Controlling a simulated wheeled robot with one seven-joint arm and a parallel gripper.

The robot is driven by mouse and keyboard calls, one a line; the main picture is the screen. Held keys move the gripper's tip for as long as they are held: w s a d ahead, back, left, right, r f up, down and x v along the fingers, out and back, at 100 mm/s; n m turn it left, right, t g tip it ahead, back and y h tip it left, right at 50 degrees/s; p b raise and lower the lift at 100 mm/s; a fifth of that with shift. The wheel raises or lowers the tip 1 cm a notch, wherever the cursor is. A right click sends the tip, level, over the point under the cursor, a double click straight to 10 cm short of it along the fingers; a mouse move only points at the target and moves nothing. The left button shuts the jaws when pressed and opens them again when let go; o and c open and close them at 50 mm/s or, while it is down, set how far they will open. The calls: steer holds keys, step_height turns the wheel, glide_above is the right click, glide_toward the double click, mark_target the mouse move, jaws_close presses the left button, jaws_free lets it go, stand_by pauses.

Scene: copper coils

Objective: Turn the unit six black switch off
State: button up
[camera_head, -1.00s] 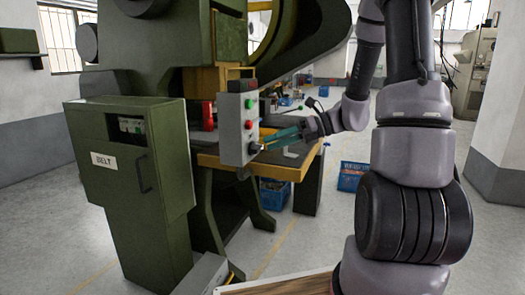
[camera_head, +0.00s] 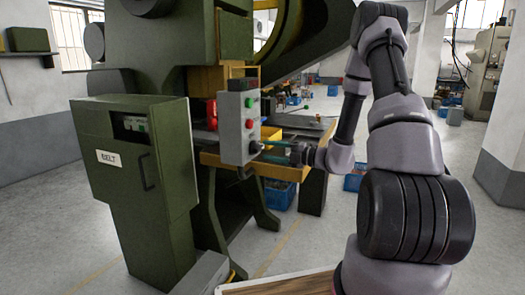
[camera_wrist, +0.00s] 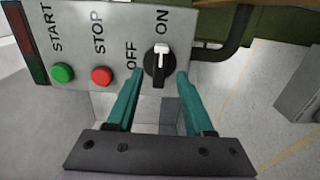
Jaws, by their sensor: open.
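The black rotary switch (camera_wrist: 158,62) with a white pointer sits on the grey control box's face in the wrist view. Its pointer is aimed at the ON label, with OFF printed to one side. The control box (camera_head: 232,130) also shows in the head view, mounted on the green machine, with the switch (camera_head: 255,147) low on its face. My gripper (camera_wrist: 157,78) is open, its two teal fingers on either side of the switch, tips close to the panel. I cannot tell whether either finger touches the knob. In the head view the gripper (camera_head: 264,149) reaches the box from the right.
A green START button (camera_wrist: 63,73) and a red STOP button (camera_wrist: 102,76) sit beside the switch on the same panel. A green cabinet labelled BELT (camera_head: 135,185) stands left of the box. A yellow-edged table (camera_head: 287,173) lies behind and below my gripper.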

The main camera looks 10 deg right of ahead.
mark_target(261, 149)
steer(key=shift+x, duration=1.6)
steer(key=shift+c, duration=0.3)
jaws_close()
